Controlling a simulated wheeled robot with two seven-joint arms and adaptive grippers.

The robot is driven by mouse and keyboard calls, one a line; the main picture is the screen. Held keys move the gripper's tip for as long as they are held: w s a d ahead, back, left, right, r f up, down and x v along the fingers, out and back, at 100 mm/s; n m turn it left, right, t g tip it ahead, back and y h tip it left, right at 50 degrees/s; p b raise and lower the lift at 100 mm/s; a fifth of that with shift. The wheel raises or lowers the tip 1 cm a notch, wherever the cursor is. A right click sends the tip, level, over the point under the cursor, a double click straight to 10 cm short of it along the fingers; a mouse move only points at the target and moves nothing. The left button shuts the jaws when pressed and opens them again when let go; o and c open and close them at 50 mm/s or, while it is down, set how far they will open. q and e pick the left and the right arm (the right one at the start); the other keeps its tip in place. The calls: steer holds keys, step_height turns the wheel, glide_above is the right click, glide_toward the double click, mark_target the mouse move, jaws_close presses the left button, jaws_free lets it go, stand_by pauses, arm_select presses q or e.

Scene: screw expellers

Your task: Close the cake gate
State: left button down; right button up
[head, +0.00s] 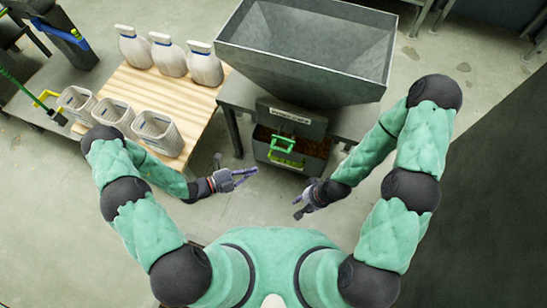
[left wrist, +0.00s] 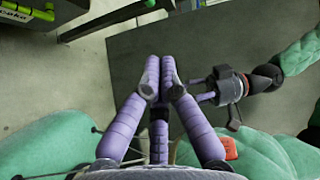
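The cake gate's bright green handle (head: 283,143) is on the front of the dark metal outlet box below the large hopper. Brown material (head: 315,147) shows in an opening beside the handle. The handle and part of a "Cake" label (left wrist: 14,14) also show at the top left of the left wrist view. My right gripper (head: 297,207) is in front of the box, lower right, also empty and spread. Neither touches the handle.
The grey hopper (head: 310,50) overhangs the box. A machine with blue and green handles stands far left. The floor between my grippers and the box is clear.

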mark_target(286, 141)
arm_select(q)
steer(key=b+x, duration=0.1)
steer(key=x, duration=0.2)
steer(key=w+b+x, duration=0.1)
steer(key=x, duration=0.3)
steer(key=w+a+b+x, duration=0.1)
steer(key=x, duration=0.3)
steer(key=shift+w+f+b, duration=0.2)
steer(key=shift+b, duration=0.2)
steer(key=w, duration=0.1)
steer(key=w+d, duration=0.1)
steer(key=w, duration=0.2)
steer(key=shift+w+d, duration=0.3)
steer(key=shift+w, duration=0.4)
steer(key=shift+r, duration=0.1)
